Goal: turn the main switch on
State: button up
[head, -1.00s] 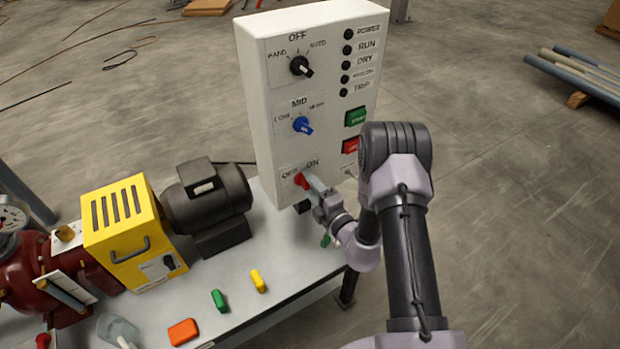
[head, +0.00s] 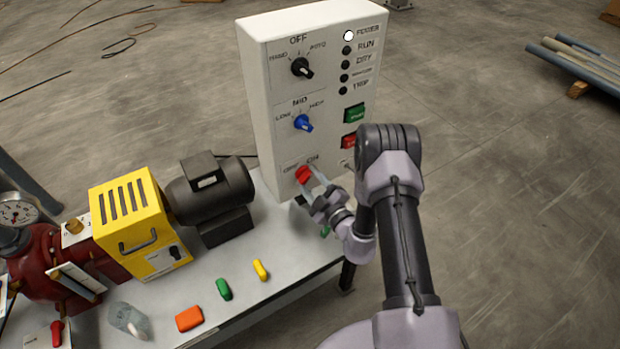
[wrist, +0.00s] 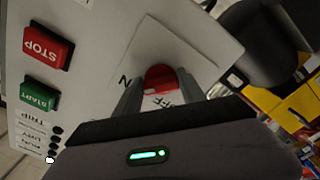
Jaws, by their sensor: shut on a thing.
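The red main switch (head: 303,174) is a knob low on the front of the white control panel (head: 262,110), under OFF and ON labels. My gripper (head: 311,183) is at the knob, its fingers shut on it. In the wrist view the red knob (wrist: 160,78) sits between the two grey fingers. The POWER lamp (head: 348,35) at the top of the panel is lit white; the lamps below it are dark. My fingers partly hide the knob and its labels.
A black selector (head: 302,67) and a blue selector (head: 303,123) are above the switch. The green START (head: 354,113) and red STOP (head: 349,142) buttons are to its right. A yellow box (head: 127,222) and dark motor (head: 208,190) stand left on the bench.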

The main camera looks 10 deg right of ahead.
jog(key=shift+m, duration=0.3)
dwell(0.4)
jog(key=o, duration=1.4)
jog(key=shift+c, duration=0.2)
jog(key=v, duration=1.7)
jog(key=shift+s+p, duration=0.2)
jog(key=shift+p, duration=0.2)
